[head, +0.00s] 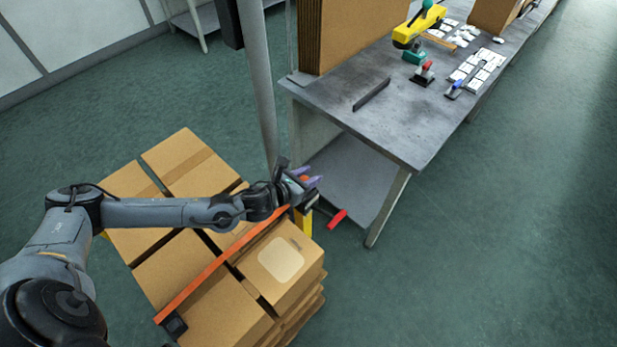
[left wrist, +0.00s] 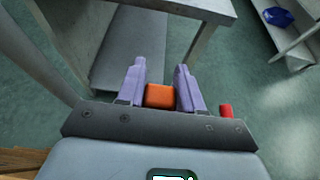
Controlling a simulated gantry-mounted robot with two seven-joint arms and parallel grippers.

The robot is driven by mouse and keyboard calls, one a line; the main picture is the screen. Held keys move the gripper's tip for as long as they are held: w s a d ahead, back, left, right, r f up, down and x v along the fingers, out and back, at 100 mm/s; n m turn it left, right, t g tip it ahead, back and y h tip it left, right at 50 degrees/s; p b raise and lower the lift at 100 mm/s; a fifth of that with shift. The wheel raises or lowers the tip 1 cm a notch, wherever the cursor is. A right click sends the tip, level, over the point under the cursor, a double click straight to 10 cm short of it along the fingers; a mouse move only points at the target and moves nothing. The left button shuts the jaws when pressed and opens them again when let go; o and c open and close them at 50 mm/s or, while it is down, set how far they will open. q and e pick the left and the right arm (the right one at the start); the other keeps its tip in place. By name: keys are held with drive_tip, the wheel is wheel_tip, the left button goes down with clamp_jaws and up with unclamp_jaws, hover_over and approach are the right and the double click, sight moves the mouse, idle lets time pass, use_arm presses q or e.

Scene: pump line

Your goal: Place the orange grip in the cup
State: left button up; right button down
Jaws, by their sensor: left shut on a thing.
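My left gripper (head: 308,181) is over the far right corner of the stacked boxes, near the table's front left leg. In the left wrist view its purple fingers (left wrist: 160,84) stand on both sides of an orange block (left wrist: 160,96), which I take as the orange grip. It also shows as a small orange spot between the fingers in the head view (head: 304,178). What lies below the block is hidden. I cannot make out a cup for certain in either view. My right gripper is not in view.
Strapped cardboard boxes (head: 275,262) stand under my left arm. A red-ended bar (head: 337,218) sticks out beside the gripper. The grey table (head: 330,95) holds a yellow machine (head: 418,27), a red-topped tool (head: 425,73) and white parts (head: 480,65). A grey post (head: 259,90) stands close behind.

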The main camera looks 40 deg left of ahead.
use_arm(q)
drive_tip(key=shift+f, duration=0.15)
drive_tip(key=shift+f, duration=0.15)
drive_tip(key=o, duration=1.1)
